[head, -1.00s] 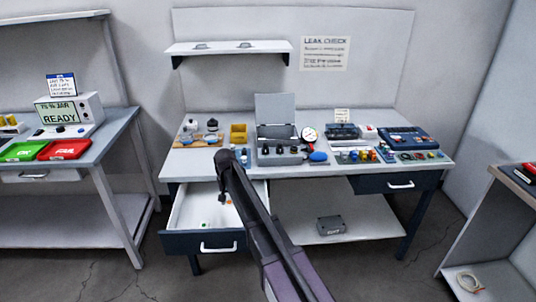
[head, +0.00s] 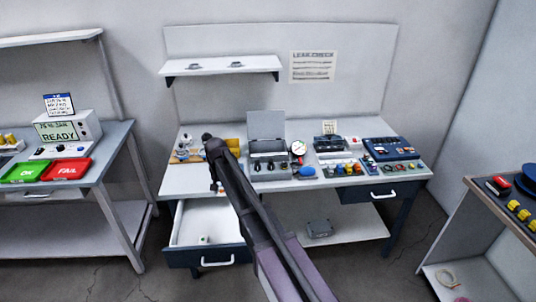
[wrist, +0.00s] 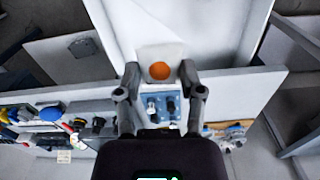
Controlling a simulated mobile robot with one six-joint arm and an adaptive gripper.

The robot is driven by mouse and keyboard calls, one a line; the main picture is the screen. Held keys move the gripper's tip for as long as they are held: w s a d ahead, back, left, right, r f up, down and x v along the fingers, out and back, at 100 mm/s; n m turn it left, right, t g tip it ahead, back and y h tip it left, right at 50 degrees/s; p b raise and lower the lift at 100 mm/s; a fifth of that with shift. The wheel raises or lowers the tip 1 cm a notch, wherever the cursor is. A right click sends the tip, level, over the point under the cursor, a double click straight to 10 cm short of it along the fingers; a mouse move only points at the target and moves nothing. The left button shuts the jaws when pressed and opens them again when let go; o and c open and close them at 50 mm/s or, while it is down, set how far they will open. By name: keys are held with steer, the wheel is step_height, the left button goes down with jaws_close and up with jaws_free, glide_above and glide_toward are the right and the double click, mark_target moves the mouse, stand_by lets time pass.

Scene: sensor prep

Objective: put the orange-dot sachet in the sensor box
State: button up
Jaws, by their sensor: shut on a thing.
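The orange-dot sachet (wrist: 160,71), pale with a round orange dot, is between the two fingertips of my gripper (wrist: 159,76) in the wrist view. The gripper is shut on it, above the open drawer and near the bench edge. In the head view my arm hides most of the gripper and the sachet. A grey box with its lid raised (head: 266,124) stands on the bench, right of my arm, with dark items in its front part.
The open white drawer (head: 190,222) juts out below the bench (head: 345,180), with a small pale item in it. A blue tray with small bottles (wrist: 163,106) sits near the bench edge. A gauge (head: 298,147) and a blue object (head: 306,171) stand beside the box.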

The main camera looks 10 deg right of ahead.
mark_target(222, 191)
step_height(222, 191, up, 11)
steer(key=p, duration=1)
steer(key=shift+s, duration=0.1)
